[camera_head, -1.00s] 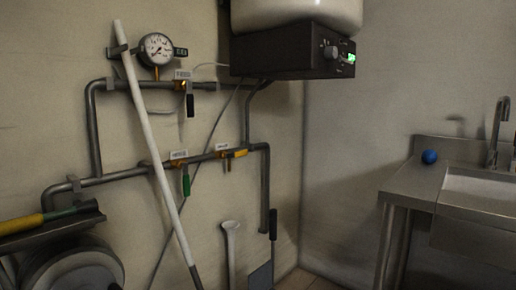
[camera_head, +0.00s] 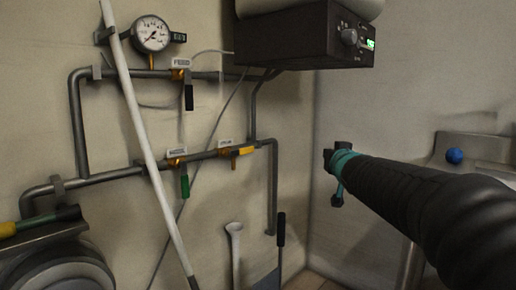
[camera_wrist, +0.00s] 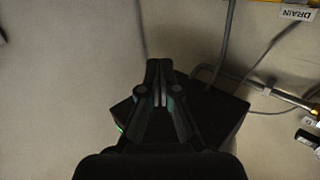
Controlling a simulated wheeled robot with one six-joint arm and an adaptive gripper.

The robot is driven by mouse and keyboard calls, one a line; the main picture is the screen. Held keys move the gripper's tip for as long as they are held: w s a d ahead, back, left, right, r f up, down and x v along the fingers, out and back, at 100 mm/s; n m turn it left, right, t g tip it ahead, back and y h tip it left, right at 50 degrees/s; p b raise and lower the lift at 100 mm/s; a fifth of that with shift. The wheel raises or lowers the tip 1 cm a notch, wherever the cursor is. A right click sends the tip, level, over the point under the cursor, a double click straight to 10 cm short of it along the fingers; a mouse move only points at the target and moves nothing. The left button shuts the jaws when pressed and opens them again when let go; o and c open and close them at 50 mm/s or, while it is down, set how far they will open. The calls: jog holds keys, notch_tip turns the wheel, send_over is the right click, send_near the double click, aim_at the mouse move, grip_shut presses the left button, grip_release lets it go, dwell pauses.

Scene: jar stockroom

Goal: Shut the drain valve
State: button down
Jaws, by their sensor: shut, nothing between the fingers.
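The drain valve (camera_head: 225,152) sits on the lower wall pipe in the head view, the right one of two valves there. Its yellow lever (camera_head: 243,151) lies along the pipe. Its label is too small to read there, but the DRAIN label (camera_wrist: 297,13) is legible at the top right of the wrist view, beside a strip of yellow. My gripper (camera_wrist: 158,65) is shut and empty, its fingertips together in front of the dark heater box. In the head view my arm reaches in from the right, well right of the valve and apart from it.
The FEED valve (camera_head: 182,75) has a black lever hanging down. A green lever (camera_head: 185,187) hangs from the other lower valve. A white pole (camera_head: 145,140) leans across the pipes at left. The heater box (camera_head: 300,38) overhangs above. A steel sink counter (camera_head: 480,148) stands at right.

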aim_at(250, 147)
jog(key=w+a+r+n+t+y, duration=0.15)
jog(key=w+a+n+y, duration=0.25)
jog(key=w+a+y, duration=0.65)
jog(key=w+a+f+n+g+y, duration=0.2)
jog(key=w+a+n, duration=0.1)
jog(key=w+a, duration=0.2)
jog(key=w+a+f+n+g+y+p, duration=0.1)
jog(key=w+a+f+n+g+y, duration=0.1)
jog(key=w+a, duration=0.3)
jog(key=shift+a+n+g+y, duration=0.5)
jog(key=shift+a+g+y, duration=0.15)
jog(key=shift+a, duration=0.95)
jog(key=shift+s+f, duration=0.1)
